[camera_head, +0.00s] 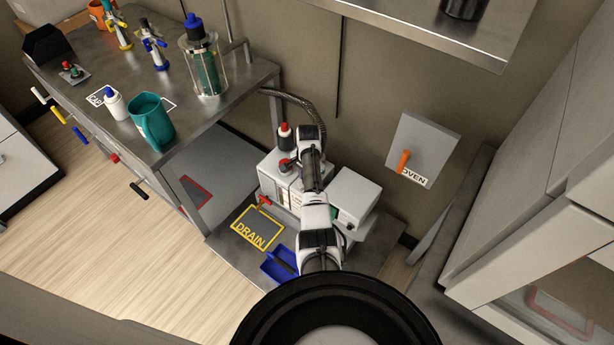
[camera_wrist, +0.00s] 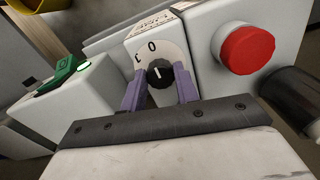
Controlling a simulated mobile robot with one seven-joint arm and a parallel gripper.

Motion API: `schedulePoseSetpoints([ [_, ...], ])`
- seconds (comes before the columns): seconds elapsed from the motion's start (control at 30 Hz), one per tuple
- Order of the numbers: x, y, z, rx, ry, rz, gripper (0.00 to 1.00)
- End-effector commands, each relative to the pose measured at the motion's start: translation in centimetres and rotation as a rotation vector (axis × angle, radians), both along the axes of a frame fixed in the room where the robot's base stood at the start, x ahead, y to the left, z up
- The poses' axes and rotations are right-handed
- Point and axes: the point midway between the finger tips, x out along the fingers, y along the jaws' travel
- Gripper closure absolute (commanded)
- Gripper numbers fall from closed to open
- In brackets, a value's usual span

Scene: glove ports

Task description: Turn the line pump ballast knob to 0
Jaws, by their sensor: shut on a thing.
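The ballast knob (camera_wrist: 160,73) is a small black dial with a white pointer line on a pale round scale plate (camera_wrist: 152,50). In the head view the white pump unit (camera_head: 288,178) stands low by the wall, and my arm hides the knob and fingertips.
A green-lit switch box (camera_wrist: 70,72) is at the left. In the head view a yellow DRAIN frame (camera_head: 257,228) and a blue tray (camera_head: 279,264) lie beside the unit. An OVEN lever panel (camera_head: 422,150) is on the wall.

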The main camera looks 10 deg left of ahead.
Motion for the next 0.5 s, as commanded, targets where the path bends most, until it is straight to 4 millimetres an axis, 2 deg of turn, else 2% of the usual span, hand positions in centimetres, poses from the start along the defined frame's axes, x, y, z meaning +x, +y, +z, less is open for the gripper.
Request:
schedulePoseSetpoints([
  [0.5, 0.19, -0.02, 0.14, 0.0, -0.006, -0.041, 0.92],
])
